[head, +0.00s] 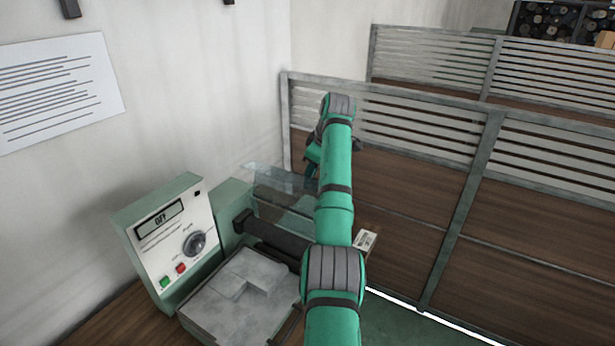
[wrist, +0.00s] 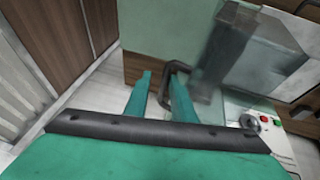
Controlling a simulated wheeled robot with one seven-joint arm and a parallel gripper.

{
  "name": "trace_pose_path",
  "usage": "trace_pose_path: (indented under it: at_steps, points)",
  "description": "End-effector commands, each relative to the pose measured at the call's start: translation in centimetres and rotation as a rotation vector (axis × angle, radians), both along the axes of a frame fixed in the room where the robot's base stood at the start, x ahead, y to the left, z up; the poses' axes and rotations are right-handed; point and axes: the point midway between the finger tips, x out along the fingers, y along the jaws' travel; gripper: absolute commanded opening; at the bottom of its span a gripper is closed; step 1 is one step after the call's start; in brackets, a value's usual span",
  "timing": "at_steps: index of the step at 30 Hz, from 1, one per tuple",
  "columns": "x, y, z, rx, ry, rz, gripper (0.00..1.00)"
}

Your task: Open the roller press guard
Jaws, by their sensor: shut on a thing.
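The roller press has a green control box (head: 165,235) with a dial, red and green buttons and a display reading OFF. Its clear guard (head: 285,205) stands above the dark roller (head: 275,240). In the wrist view the guard (wrist: 268,55) is at the upper right, beside the roller (wrist: 225,50). My gripper (head: 312,168) is at the guard's far right side, partly hidden by my arm. In the wrist view my gripper (wrist: 160,80) is shut on the dark guard handle (wrist: 167,92), a bent bar between the fingers.
A pale flat bed (head: 235,305) lies in front of the roller. A slatted partition (head: 400,190) stands close behind and right of my arm. A wall with a paper sheet (head: 60,90) is at left. A small label card (head: 365,240) lies right of the press.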

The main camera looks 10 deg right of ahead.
Motion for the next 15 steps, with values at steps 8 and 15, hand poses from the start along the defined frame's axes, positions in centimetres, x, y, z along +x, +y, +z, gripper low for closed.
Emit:
trace_pose_path:
  at_steps: [8,15]
  points:
    - [-1.6,-0.5,5.5,0.0,-0.024,0.0,0.17]
    - [-2.2,-0.7,7.0,0.002,-0.024,0.001,0.17]
